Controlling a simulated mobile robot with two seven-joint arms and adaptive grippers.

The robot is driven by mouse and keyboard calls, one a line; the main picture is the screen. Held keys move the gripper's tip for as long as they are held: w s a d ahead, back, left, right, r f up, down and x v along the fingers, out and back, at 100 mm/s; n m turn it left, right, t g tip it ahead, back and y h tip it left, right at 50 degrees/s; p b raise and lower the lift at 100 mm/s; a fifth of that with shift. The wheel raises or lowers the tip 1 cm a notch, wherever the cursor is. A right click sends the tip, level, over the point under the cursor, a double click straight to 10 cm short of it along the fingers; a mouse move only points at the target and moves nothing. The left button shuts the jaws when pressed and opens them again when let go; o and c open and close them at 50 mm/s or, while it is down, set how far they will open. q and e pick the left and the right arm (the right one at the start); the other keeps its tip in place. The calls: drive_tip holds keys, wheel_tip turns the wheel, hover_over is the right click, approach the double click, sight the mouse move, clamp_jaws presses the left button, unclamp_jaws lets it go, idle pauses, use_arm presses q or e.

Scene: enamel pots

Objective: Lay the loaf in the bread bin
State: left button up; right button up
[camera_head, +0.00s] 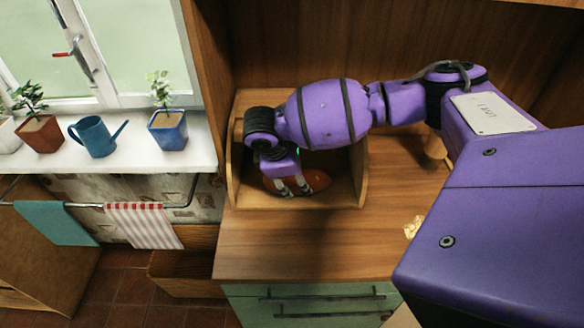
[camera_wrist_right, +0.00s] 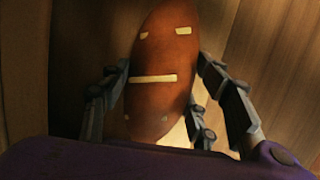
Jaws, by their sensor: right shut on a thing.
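The brown loaf (camera_head: 318,181) with pale slashes is inside the wooden bread bin (camera_head: 290,202), low between its side walls. My right gripper (camera_head: 292,190) reaches down into the bin and is shut on the loaf. In the right wrist view the loaf (camera_wrist_right: 160,72) stands lengthwise between the fingers of the gripper (camera_wrist_right: 163,98). Part of the loaf is hidden by my gripper and arm in the head view. I cannot tell whether the loaf touches the bin floor. My left gripper is not in view.
The bin stands on a wooden counter (camera_head: 300,245) above green drawers (camera_head: 310,305). A small crumpled yellowish thing (camera_head: 413,227) lies on the counter at right. A windowsill (camera_head: 110,150) at left holds a blue watering can (camera_head: 97,137) and potted plants. The counter's front is clear.

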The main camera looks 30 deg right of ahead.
drive_tip(key=o, duration=1.5)
drive_tip(key=shift+f, duration=0.1)
drive_tip(key=shift+r, duration=0.2)
drive_tip(key=s+a, duration=0.1)
drive_tip(key=a, duration=0.3)
drive_tip(key=s+a, duration=0.1)
drive_tip(key=a, duration=0.3)
drive_tip(key=s+a+r, duration=0.1)
drive_tip(key=a, duration=0.3)
drive_tip(key=shift+a, duration=0.1)
